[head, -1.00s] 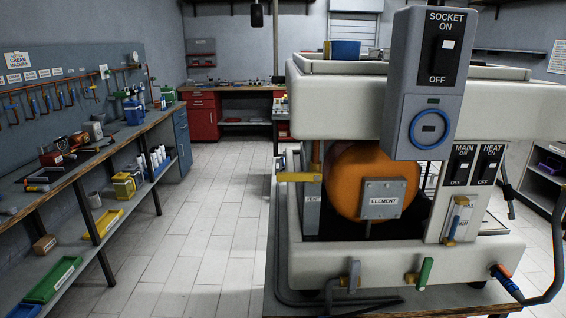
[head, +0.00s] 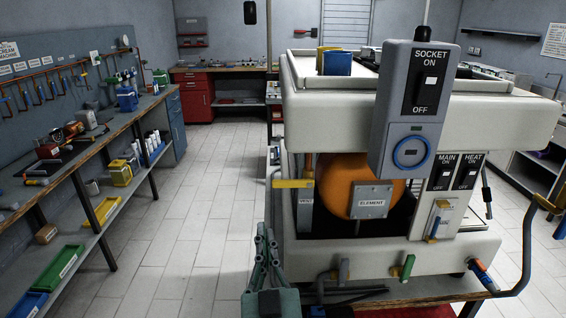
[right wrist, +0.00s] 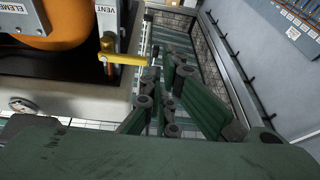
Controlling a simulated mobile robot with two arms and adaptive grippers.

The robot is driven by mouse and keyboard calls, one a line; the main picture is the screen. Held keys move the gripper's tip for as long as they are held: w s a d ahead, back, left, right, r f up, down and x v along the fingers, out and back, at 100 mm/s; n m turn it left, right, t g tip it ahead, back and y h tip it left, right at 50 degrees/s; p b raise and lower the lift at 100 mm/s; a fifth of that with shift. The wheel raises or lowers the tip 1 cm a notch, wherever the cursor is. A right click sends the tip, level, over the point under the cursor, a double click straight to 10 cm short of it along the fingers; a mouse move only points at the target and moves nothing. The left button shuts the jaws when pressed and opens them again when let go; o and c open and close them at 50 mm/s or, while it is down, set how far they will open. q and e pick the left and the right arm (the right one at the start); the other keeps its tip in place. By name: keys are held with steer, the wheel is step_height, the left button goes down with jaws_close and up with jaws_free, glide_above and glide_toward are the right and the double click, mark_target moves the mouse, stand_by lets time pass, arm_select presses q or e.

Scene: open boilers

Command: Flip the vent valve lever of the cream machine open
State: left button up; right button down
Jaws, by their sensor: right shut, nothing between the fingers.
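The cream machine (head: 440,108) stands right of centre in the head view. Its vent valve lever (head: 292,184) is yellow and lies horizontal, sticking out left of the orange boiler, above the VENT label (head: 305,205). The lever also shows in the right wrist view (right wrist: 126,59), next to the VENT label (right wrist: 107,18). My dark green right gripper (head: 263,234) is shut and empty, below and left of the lever and apart from it in the head view. In the right wrist view its fingers (right wrist: 163,62) point up, right of the lever's end. My left gripper is not in view.
The orange boiler (head: 338,176) carries an ELEMENT plate. A grey socket box (head: 410,112) hangs at the machine's front. Grey and green lever handles (head: 407,267) stick out along its lower front. A workbench (head: 95,148) runs along the left wall. The tiled aisle (head: 205,190) is clear.

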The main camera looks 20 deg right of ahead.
steer(key=m+h, duration=0.2)
glide_toward(283, 180)
steer(key=s+a+r, duration=0.1)
steer(key=s+r, duration=0.2)
steer(key=r, duration=0.1)
steer(key=shift+s+f+p, duration=0.2)
steer(key=shift+f+p, duration=0.05)
steer(key=shift+p, duration=0.1)
steer(key=p+x, duration=0.2)
steer(key=x, duration=0.6)
steer(key=shift+w+p, duration=0.3)
steer(key=shift+w, duration=0.1)
steer(key=shift+w+d+r, duration=0.25)
steer(key=shift+w, duration=0.35)
steer(key=shift+w, duration=0.1)
